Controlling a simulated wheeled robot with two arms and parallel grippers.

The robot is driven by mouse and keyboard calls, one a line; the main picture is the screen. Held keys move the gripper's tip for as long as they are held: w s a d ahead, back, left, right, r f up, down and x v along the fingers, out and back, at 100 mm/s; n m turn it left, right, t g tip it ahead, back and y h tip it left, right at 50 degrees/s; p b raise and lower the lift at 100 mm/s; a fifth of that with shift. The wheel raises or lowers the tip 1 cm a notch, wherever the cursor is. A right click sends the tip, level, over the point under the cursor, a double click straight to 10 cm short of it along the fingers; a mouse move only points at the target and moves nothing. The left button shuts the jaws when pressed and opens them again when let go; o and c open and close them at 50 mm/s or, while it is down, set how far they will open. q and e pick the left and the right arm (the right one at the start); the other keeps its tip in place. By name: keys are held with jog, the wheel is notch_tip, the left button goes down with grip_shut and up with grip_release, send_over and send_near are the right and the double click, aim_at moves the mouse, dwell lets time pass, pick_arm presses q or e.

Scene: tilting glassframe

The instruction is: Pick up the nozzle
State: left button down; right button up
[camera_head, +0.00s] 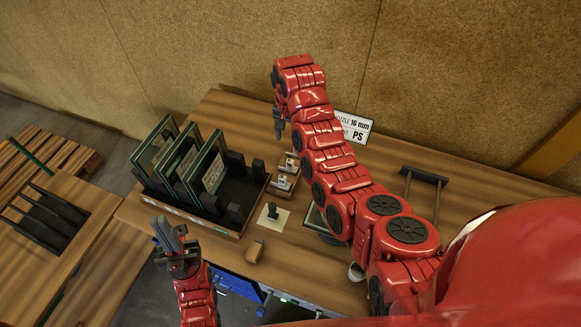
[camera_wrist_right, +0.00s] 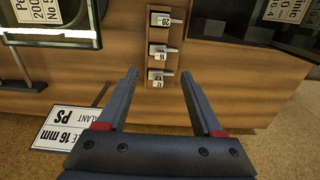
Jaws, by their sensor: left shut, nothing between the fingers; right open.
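Nozzles stand in a row on a narrow wooden holder. In the right wrist view they carry labels that look like 20 (camera_wrist_right: 163,20), 16 (camera_wrist_right: 159,50) and 12 (camera_wrist_right: 157,74). In the head view some show left of my right arm, one at the holder's near end (camera_head: 284,182). My right gripper (camera_head: 279,128) is open and empty, beyond the holder near the back of the table. In its wrist view the fingers (camera_wrist_right: 160,76) point toward the row, apart from it as far as I can tell. My left gripper (camera_head: 172,240) is shut and empty by the table's front left edge.
A black rack (camera_head: 222,222) holds glass frames at the left. A black part on a pale plate (camera_head: 272,214) and a wooden block (camera_head: 255,251) lie in front.

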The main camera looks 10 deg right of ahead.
jog(key=b, duration=0.9)
send_over(290, 161)
jog(key=f, duration=1)
jog(key=shift+s+a, duration=0.25)
jog(key=shift+s, duration=0.15)
jog(key=shift+w+f+b, duration=0.1)
jog(key=shift+f+b, duration=0.25)
jog(key=shift+f, duration=0.15)
jog(key=shift+w+d+f+p, duration=0.15)
jog(key=shift+w+f+p, duration=0.05)
jog(key=shift+f+p, duration=0.6)
jog(key=shift+w+d+f+p, duration=0.15)
jog(key=shift+f+p, duration=0.4)
jog(key=shift+f, duration=1.15)
grip_shut()
